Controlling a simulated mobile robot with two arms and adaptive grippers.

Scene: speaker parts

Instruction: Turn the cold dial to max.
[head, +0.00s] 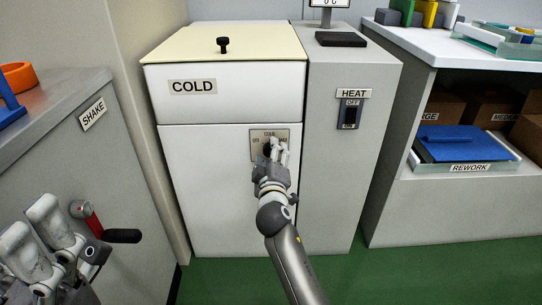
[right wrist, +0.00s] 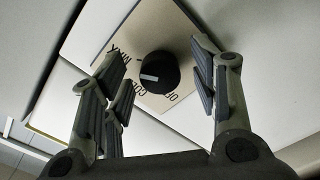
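The cold dial is a round black knob with a short white mark (right wrist: 158,72). It sits on a tan plate (right wrist: 150,32) lettered with OFF, COLD and MAX. In the head view the plate (head: 256,134) is on the front of the white COLD cabinet (head: 205,190), and the fingers partly hide the knob. My right gripper (head: 277,147) is at the dial. In the right wrist view its fingers (right wrist: 160,80) are open on both sides of the knob, with gaps visible. My left gripper (head: 40,230) is low at the left, away from the dial; its opening is unclear.
A grey HEAT unit with a dark switch (head: 350,115) adjoins the cabinet on the right. At the left stands a SHAKE counter with a red-and-black lever (head: 100,228). Green floor is clear in front.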

